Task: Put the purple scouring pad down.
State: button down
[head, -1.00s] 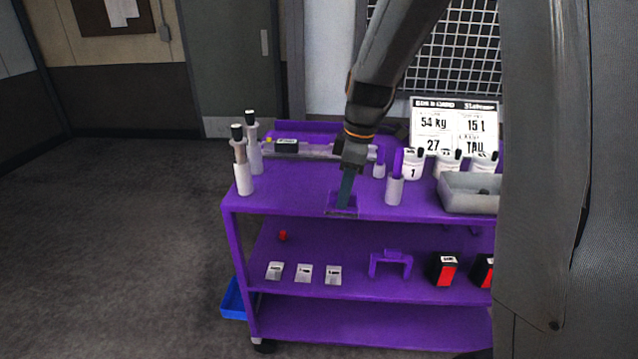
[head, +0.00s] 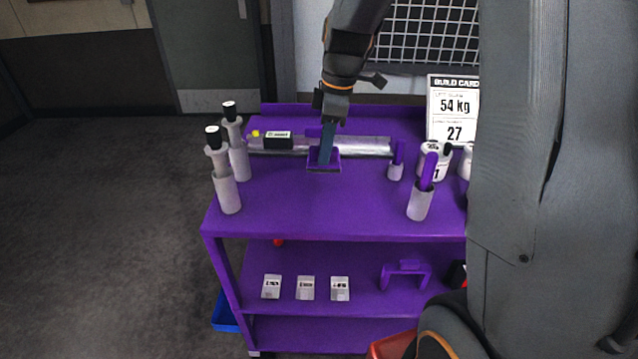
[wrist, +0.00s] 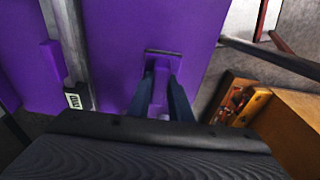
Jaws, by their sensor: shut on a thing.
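The purple scouring pad (head: 323,167) is a flat piece with a dark underside, over the purple cart top (head: 300,205). My gripper (head: 326,153) is shut on it from above, fingers pointing down. In the wrist view the pad (wrist: 163,52) shows at the fingertips, with its purple upright part between the two blue-grey fingers (wrist: 162,85). I cannot tell whether the pad touches the cart top or hangs just above it. It is just in front of the grey metal bar, in the middle of the top.
The grey bar (head: 362,145) with a black block (head: 278,140) lies behind the pad. Two grey cylinders with black caps (head: 226,190) (head: 237,160) stand left. A grey cup with a purple handle (head: 420,204) stands right. The cart top in front is clear.

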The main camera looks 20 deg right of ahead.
notch_tip(320, 180, down, 10)
jog(key=shift+r+p, duration=0.1)
jog(key=shift+p, duration=1.1)
jog(key=c, duration=1.6)
grip_release()
jog(key=r+b, duration=0.1)
jog(key=r, duration=0.2)
jog(key=d+r+b, duration=0.1)
jog(key=r, duration=0.3)
jog(key=r+b, duration=0.1)
jog(key=r, duration=0.2)
jog(key=shift+s+d+r, duration=0.2)
jog(key=shift+d+r, duration=0.15)
jog(key=shift+r, duration=0.4)
jog(key=shift+s+r, duration=0.1)
jog(key=shift+s, duration=0.1)
jog(key=s+f+m, duration=0.2)
jog(key=s+m, duration=0.2)
jog(key=s, duration=0.1)
jog(key=s+a+f+m+h, duration=0.1)
jog(key=s+f+m, duration=0.2)
jog(key=s+m, duration=0.2)
jog(key=s+f+m, duration=0.2)
jog(key=s+m, duration=0.3)
jog(key=s, duration=0.1)
jog(key=shift+s+a+f+t+h, duration=0.25)
jog(key=shift+a+t+h, duration=0.05)
jog(key=shift+a+h, duration=0.1)
